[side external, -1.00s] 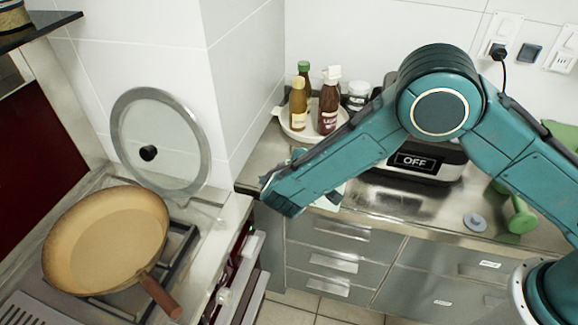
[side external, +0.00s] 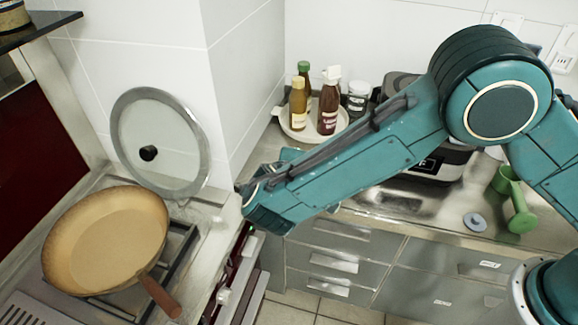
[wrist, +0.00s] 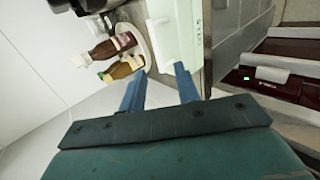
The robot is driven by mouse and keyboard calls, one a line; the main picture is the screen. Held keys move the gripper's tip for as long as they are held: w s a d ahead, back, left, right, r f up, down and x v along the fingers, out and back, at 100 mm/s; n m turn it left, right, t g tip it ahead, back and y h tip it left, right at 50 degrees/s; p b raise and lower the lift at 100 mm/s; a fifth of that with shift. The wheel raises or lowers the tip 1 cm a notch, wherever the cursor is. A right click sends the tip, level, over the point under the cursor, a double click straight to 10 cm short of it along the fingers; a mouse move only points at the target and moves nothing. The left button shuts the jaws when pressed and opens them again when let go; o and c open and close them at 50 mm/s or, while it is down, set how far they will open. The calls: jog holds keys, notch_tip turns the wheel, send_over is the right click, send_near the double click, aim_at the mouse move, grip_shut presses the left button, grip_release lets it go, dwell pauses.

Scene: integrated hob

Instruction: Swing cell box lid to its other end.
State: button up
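My gripper (wrist: 160,69) shows in the wrist view with two blue fingers apart and nothing visible between them. A pale green, flat-faced thing (wrist: 180,48) with a white raised part and small dark lettering lies just beyond the fingertips, at the counter's edge. It may be the cell box, but I cannot tell for sure, nor how its lid stands. In the side view my arm covers most of that spot, and the fingers cannot be made out there.
A green dumbbell-like object (side external: 520,215) and grey disc (side external: 475,222) lie at right.

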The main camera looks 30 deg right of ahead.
jog(key=v, duration=0.5)
jog(key=shift+s+a+r, duration=0.1)
jog(key=shift+a, duration=0.05)
jog(key=s+d+r+m+g+y, duration=0.1)
jog(key=s+d+r+m+y, duration=0.15)
jog(key=d+r, duration=0.65)
jog(key=s+d+r+m+g+y, duration=0.1)
jog(key=s+d+r+m+y, duration=0.15)
jog(key=d+r, duration=0.65)
jog(key=s+d+m, duration=0.1)
jog(key=s+d, duration=0.2)
jog(key=s, duration=0.3)
jog(key=s+d+m+y, duration=0.1)
jog(key=s+d, duration=0.2)
jog(key=s, duration=0.4)
jog(key=s+d+m+t+y, duration=0.1)
jog(key=s+d, duration=0.2)
jog(key=s, duration=0.3)
jog(key=shift+s+r, duration=0.3)
jog(key=shift+s, duration=0.05)
